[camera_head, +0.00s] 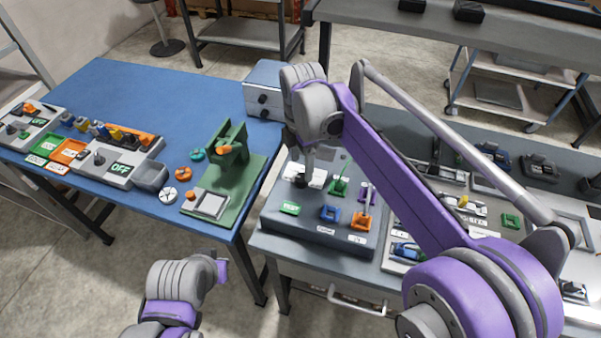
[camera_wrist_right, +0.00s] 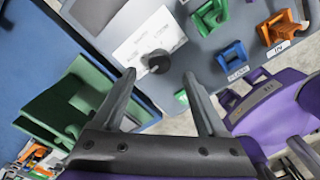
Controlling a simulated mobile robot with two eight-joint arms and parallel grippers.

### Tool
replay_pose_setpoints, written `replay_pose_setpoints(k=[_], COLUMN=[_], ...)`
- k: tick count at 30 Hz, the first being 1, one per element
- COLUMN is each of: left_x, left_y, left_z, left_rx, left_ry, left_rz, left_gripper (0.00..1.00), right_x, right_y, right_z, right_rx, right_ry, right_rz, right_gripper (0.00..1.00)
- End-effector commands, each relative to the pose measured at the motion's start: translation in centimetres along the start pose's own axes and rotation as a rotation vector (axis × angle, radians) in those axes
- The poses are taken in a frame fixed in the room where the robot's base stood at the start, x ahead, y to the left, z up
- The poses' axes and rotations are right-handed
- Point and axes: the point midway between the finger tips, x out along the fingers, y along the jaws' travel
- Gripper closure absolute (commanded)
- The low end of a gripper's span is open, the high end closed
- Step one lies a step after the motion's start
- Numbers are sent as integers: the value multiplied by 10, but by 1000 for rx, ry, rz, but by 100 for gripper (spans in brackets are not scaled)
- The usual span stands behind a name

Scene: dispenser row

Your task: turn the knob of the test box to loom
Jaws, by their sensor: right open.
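The test box (camera_head: 310,233) is a grey box on the grey bench, right of the blue table in the head view. Its round black knob (camera_wrist_right: 157,62) sits on a white label plate (camera_wrist_right: 150,33) in the right wrist view. The knob also shows in the head view (camera_head: 299,181), just under my right gripper (camera_head: 304,163). In the wrist view my right gripper (camera_wrist_right: 159,74) is open, its fingertips on either side of the knob. I cannot tell whether they touch it. The plate's markings are too small to read. Of my left arm only links show; its gripper is out of view.
Green (camera_head: 339,187), blue (camera_head: 330,213) and orange (camera_head: 360,221) blocks stand on the box right of the knob. A green press-like fixture (camera_head: 228,160) stands on the blue table to the left. A grey box (camera_head: 263,90) stands behind my right wrist.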

Motion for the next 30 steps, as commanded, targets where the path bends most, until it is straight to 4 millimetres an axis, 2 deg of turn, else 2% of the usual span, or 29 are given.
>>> replay_pose_setpoints(k=[3, 9, 20, 30], left_x=[1, 2, 2, 2], left_y=[0, 0, 0, 0], left_z=[2, 2, 2, 2], left_rx=[0, 0, 0, 0], left_ry=[-1, -2, -2, -2], left_rz=[0, 0, 0, 0], left_gripper=[100, 100, 100, 100], right_x=[21, 42, 46, 45], right_y=[0, 0, 0, 0], right_z=[0, 0, 0, 0], right_rx=[1, 1, 1, 1], right_ry=[0, 0, 0, 0], right_rz=[0, 1, 1, 1], right_gripper=[25, 25, 27, 88])
